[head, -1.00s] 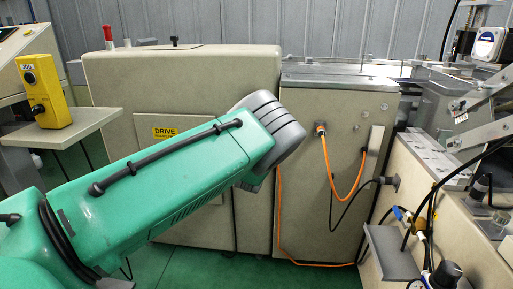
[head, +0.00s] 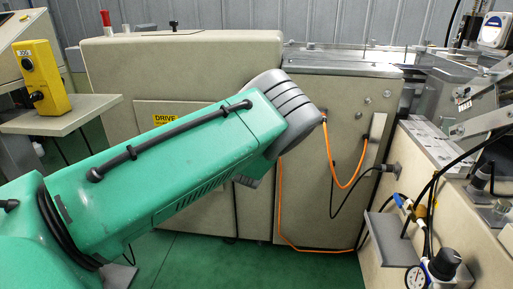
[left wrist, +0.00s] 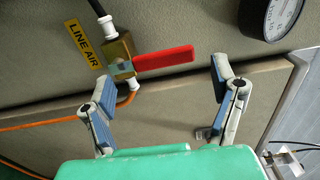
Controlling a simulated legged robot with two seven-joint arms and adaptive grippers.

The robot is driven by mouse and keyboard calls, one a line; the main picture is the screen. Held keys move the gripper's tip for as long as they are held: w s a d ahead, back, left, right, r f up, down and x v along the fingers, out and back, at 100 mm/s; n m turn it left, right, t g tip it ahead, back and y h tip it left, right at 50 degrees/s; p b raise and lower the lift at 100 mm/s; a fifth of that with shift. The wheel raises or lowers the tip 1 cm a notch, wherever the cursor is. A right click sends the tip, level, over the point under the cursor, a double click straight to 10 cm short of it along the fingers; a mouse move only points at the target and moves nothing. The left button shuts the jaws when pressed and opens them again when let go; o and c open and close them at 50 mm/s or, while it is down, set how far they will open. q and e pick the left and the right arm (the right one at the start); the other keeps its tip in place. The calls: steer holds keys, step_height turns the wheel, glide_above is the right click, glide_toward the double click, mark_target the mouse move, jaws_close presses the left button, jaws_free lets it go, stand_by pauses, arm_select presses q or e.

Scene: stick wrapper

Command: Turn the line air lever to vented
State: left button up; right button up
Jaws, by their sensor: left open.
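The line air valve (left wrist: 119,55) is a brass body with white fittings above and below, beside a yellow LINE AIR label (left wrist: 85,43). Its red lever (left wrist: 165,59) points right in the left wrist view, roughly across the line of the fittings. My left gripper (left wrist: 162,78) is open and empty, with its fingers spread wide. The lever shows between and a little above the fingertips, with no contact seen. In the head view my left arm crosses the middle; its gripper and the red lever cannot be made out there. My right gripper is not in view.
A round gauge (left wrist: 291,14) sits right of the lever. Orange hose (head: 282,205) loops on the beige cabinet (head: 345,85). At right are a grey shelf (head: 391,238), a small blue-handled valve (head: 402,203) and a regulator (head: 446,262). Green floor is clear below.

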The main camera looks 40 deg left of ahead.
arm_select(q)
steer(key=v, duration=0.8)
steer(key=shift+s+d, duration=0.15)
steer(key=shift+d, duration=0.15)
steer(key=shift+f, duration=0.1)
